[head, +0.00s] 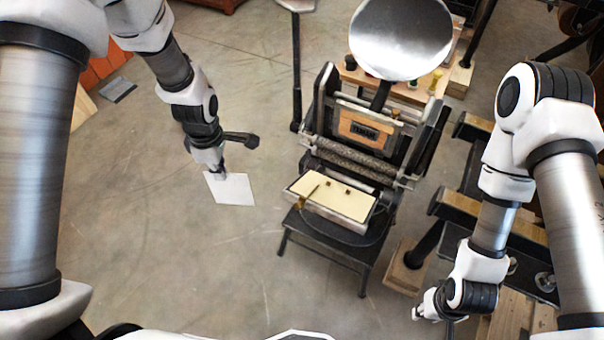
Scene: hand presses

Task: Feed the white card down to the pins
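The white card (231,189) is held in the air by my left gripper (219,172), left of the press and apart from it. The gripper is shut on the card's upper edge. The hand press (368,130) stands right of centre with a round metal disc (401,38) at its top. Its cream platen (345,198) faces up at the front, with small brass-coloured pins (346,192) on it. My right gripper (418,314) is low at the right, away from the press; its fingers are too small to tell open from shut.
The press sits on a dark stool (329,248). A dark side lever (297,70) rises left of it. Wooden beams (488,217) and dark frames crowd the right side. The concrete floor (180,270) is clear at the left and front.

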